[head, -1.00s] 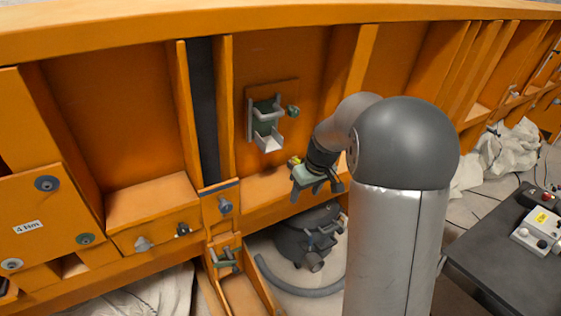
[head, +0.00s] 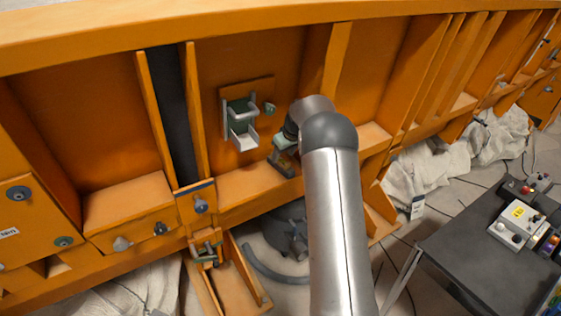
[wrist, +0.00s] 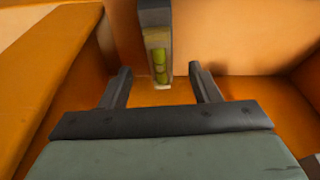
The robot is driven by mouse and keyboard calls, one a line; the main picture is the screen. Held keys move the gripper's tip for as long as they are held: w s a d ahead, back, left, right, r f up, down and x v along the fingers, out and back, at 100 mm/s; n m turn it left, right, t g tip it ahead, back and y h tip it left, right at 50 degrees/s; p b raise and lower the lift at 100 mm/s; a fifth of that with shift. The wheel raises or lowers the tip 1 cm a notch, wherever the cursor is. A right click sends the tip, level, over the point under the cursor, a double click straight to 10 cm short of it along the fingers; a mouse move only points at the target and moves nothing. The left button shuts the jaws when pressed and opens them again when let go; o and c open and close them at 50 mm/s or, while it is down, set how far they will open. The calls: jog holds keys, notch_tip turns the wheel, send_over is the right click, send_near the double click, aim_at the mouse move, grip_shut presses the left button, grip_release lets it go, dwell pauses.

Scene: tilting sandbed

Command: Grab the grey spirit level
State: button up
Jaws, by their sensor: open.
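The grey spirit level (wrist: 155,16) shows in the wrist view at the top middle, with its yellow-green vial (wrist: 160,66) facing me. Its lower end lies just beyond the gap between my fingertips, roughly centred. My gripper (wrist: 160,82) is open, with one finger to each side of that gap and nothing held. In the head view my gripper (head: 283,164) is at the orange ledge, below the wall bracket. I cannot make out the level there; my gripper and arm likely cover it.
Orange frame ribs and walls stand close on both sides of my gripper. A green and grey bracket (head: 240,122) is fixed to the panel at the upper left. A dark table (head: 480,262) with control boxes stands at the right. White cloth (head: 425,172) lies on the floor.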

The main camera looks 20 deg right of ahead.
aim_at(282, 158)
jog(key=shift+p+x, duration=0.7)
jog(key=shift+x, duration=1.85)
jog(key=shift+w, duration=0.15)
jog(key=c, duration=1.2)
